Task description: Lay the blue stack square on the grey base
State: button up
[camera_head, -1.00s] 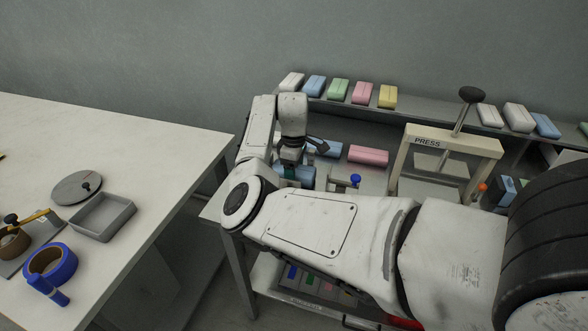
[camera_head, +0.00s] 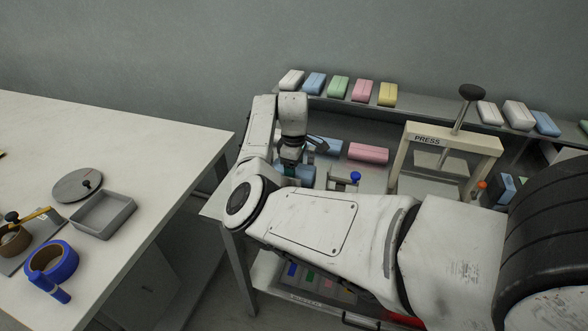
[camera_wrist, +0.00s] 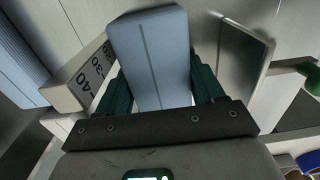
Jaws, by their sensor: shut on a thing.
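In the wrist view a pale blue stack (camera_wrist: 150,60) with a lengthwise seam sits between the two dark green fingers of my gripper (camera_wrist: 158,90), which is shut on it. In the head view my gripper (camera_head: 292,158) points down at the left end of the far bench, with part of the blue stack (camera_head: 308,172) showing by it. My arm hides much of that spot. A flat grey plate (camera_wrist: 246,65) lies to the right of the stack in the wrist view; I cannot tell whether it is the grey base. Contact under the stack is hidden.
A pale block marked with numbers (camera_wrist: 88,75) is close left of the held stack. A pink pack (camera_head: 368,153) and the press (camera_head: 445,150) stand to the right. Coloured packs line the back shelf (camera_head: 420,108). A grey tray (camera_head: 103,214) is on the left table.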

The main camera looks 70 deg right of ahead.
jog(key=o, duration=1.1)
notch_tip(320, 180, up, 11)
jog(key=shift+f, duration=0.1)
dwell(0.4)
